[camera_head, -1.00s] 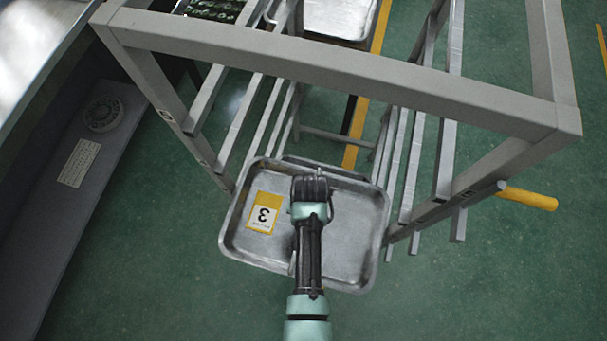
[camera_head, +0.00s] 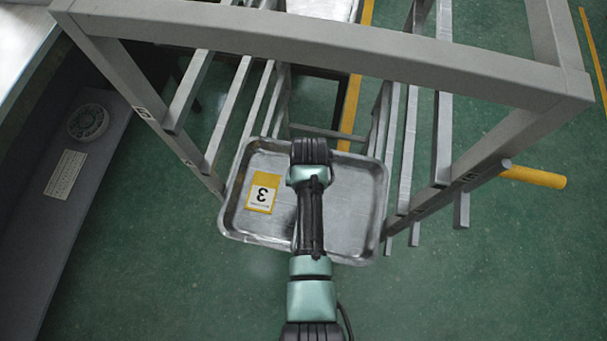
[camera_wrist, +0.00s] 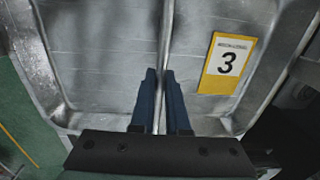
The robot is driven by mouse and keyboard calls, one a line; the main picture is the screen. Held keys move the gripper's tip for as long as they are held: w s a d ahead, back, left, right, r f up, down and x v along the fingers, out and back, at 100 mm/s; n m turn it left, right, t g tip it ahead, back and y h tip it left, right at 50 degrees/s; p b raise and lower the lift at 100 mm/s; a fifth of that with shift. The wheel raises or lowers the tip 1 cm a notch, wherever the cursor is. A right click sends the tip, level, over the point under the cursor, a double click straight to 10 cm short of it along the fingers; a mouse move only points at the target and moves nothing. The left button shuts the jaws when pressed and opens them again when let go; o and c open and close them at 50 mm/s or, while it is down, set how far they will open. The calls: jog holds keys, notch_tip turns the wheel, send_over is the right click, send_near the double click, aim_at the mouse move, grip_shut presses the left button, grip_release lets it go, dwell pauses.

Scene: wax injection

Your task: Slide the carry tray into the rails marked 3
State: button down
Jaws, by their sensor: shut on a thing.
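The carry tray (camera_head: 348,222) is a shallow grey metal tray with a yellow and white label 3 (camera_head: 262,194) lying on its left part. It is at the front opening of the rack, between the rack's left and right rails. My gripper (camera_wrist: 163,78) is shut on a thin metal bar of the tray that runs between its blue fingers in the wrist view. In the head view my arm covers the tray's middle and the fingertips are hidden. The left rails (camera_head: 190,92) and right rails (camera_head: 441,140) show; small marks on the posts are too small to read.
The grey rack frame (camera_head: 330,47) crosses the top of the view, with posts on both sides. A yellow handle (camera_head: 533,177) sticks out at right. A grey machine base (camera_head: 75,150) stands at left. The green floor in front is clear.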

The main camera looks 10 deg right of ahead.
jog(key=shift+w+d+f+b, duration=0.1)
jog(key=shift+w+d+b, duration=0.35)
jog(key=shift+w+b, duration=0.8)
jog(key=shift+w+d+r+b, duration=0.1)
jog(key=shift+w+d+b, duration=0.35)
jog(key=shift+w+b, duration=0.8)
jog(key=shift+w+d+f+b, duration=0.1)
jog(key=shift+w+d+b, duration=0.55)
jog(key=shift+w, duration=1.05)
jog(key=shift+w+d+b, duration=0.15)
jog(key=shift+w+b, duration=0.65)
jog(key=shift+b, duration=0.2)
jog(key=shift+w+d+b, duration=0.15)
jog(key=shift+w+b, duration=0.65)
jog(key=shift+b, duration=0.2)
jog(key=shift+w+d+b, duration=0.15)
jog(key=shift+w+b, duration=0.25)
jog(key=shift+w, duration=0.15)
jog(key=c, duration=0.8)
grip_release()
jog(key=shift+c, duration=0.2)
notch_tip(320, 180, up, 13)
jog(key=shift+d, duration=0.2)
